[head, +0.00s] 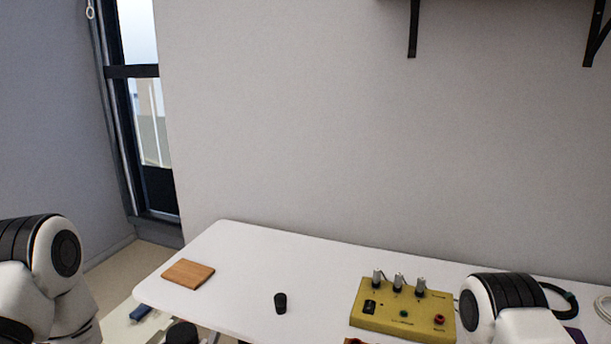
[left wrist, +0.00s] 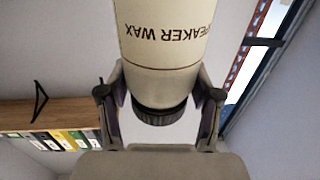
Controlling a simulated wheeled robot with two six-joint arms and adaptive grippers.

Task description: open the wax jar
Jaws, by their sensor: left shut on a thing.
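The wax jar (left wrist: 165,50) is a cream cylinder with upside-down dark lettering ending in "EAKER WAX" in the left wrist view. Its dark ridged lid (left wrist: 160,111) is on it, at the end nearer my palm. My left gripper (left wrist: 160,88) is shut on the jar, one finger on each side near the lid end. The jar's far end runs out of the picture. In the head view my left gripper is not clearly visible; a dark round shape at the bottom edge cannot be identified. My right gripper is out of view.
The white table (head: 240,262) holds a wooden board (head: 188,274), a small black cylinder (head: 280,303) and a yellow box with knobs (head: 402,311). A dark cable (head: 560,297) lies at the right. The table's middle is mostly free. A shelf (left wrist: 50,115) shows in the left wrist view.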

